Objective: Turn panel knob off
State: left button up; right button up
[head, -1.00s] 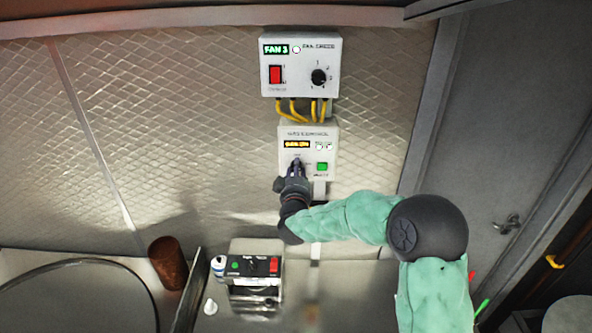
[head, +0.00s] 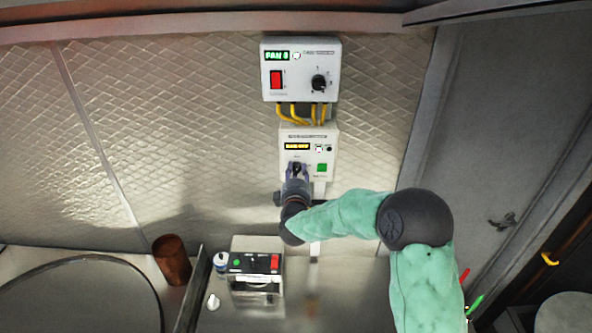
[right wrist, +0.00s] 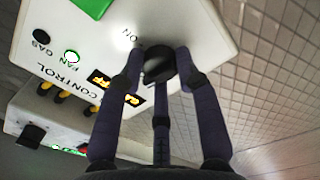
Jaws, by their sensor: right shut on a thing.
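The lower white control panel (head: 331,133) is mounted on the quilted metal wall, with an amber display (head: 297,146) that seems to read "GAS OFF" and a green square button (head: 322,168). Its black knob (right wrist: 158,66) shows in the right wrist view, beside the letters "ON". My right gripper (head: 297,172) reaches up to the panel's lower left. In the right wrist view its fingers (right wrist: 158,62) are shut around the knob. The lamp marked GAS (right wrist: 44,88) is dark and the lamp marked FAN (right wrist: 72,56) is lit white. My left gripper is out of view.
An upper fan box (head: 300,92) with a red switch and a black dial hangs above, joined by yellow cables (head: 300,113). Below, a small device (head: 256,272), a white-and-blue bottle (head: 221,262) and a brown cup (head: 172,260) stand on the counter. A door is at right.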

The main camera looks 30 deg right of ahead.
jog(key=shift+f+n+p, duration=0.15)
jog(key=shift+n+p, duration=0.2)
jog(key=shift+n, duration=0.65)
jog(key=o, duration=1)
jog(key=shift+c, duration=0.2)
jog(key=shift+o, duration=0.9)
jog(key=shift+d, duration=0.15)
jog(key=shift+s, duration=0.1)
jog(key=shift+s+a, duration=0.25)
jog(key=shift+a, duration=0.05)
jog(key=v, duration=1.1)
jog(key=shift+s, duration=0.1)
